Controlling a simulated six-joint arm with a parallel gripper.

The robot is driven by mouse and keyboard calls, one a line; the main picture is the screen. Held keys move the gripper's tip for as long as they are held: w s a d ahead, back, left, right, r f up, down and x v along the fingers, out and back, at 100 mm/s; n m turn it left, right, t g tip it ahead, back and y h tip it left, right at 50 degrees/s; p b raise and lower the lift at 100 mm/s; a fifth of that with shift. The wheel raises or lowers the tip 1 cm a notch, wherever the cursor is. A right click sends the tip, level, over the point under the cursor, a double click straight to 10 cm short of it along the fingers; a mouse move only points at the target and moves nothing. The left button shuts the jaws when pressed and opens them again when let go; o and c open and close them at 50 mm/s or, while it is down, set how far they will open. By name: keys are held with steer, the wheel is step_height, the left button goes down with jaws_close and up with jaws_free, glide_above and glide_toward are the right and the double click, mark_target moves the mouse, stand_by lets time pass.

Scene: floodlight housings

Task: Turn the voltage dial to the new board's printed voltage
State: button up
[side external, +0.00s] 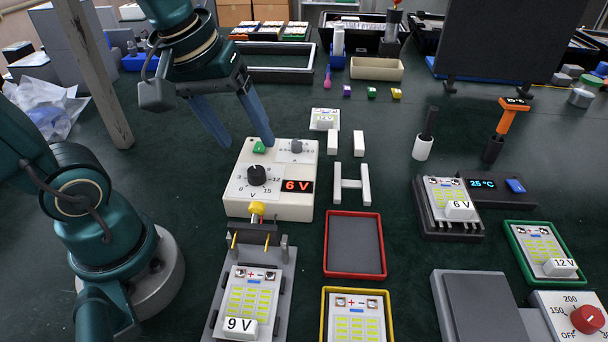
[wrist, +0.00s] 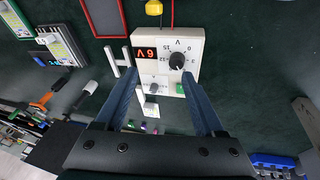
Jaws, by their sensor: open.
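The white power supply box (side external: 305,205) carries a black voltage dial (side external: 257,175) on a printed scale. Its red display (side external: 297,186) reads 6 V. The dial also shows in the wrist view (wrist: 177,61). My gripper (side external: 247,143) is open and empty, its blue fingers above and behind the box, apart from the dial. In the wrist view my gripper (wrist: 160,74) has its fingers on either side of the box's lower part. A board (side external: 250,298) tagged 9 V (side external: 240,327) lies in the grey fixture in front of the box, below a yellow-knobbed probe clamp (side external: 257,210).
A 6 V board (side external: 445,197) sits on a finned base at right; a 12 V board (side external: 542,250) is in a green tray. A red-rimmed tray (side external: 355,245) is empty. A yellow tray (side external: 325,300) holds another board. White bars (side external: 351,185) stand right of the box.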

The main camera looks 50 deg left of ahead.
mark_target(256, 171)
steer(key=w+a+f+n+g, duration=0.2)
steer(key=f, duration=0.1)
steer(key=w+a+f+n+g, duration=0.1)
steer(key=a+f+n, duration=0.1)
steer(key=shift+w, duration=0.25)
steer(key=shift+s+a+f+h, duration=0.1)
steer(key=shift+a+f+h, duration=0.2)
steer(key=shift+f, duration=0.4)
steer(key=shift+d+f, duration=0.15)
steer(key=shift+f, duration=2.05)
jaws_close()
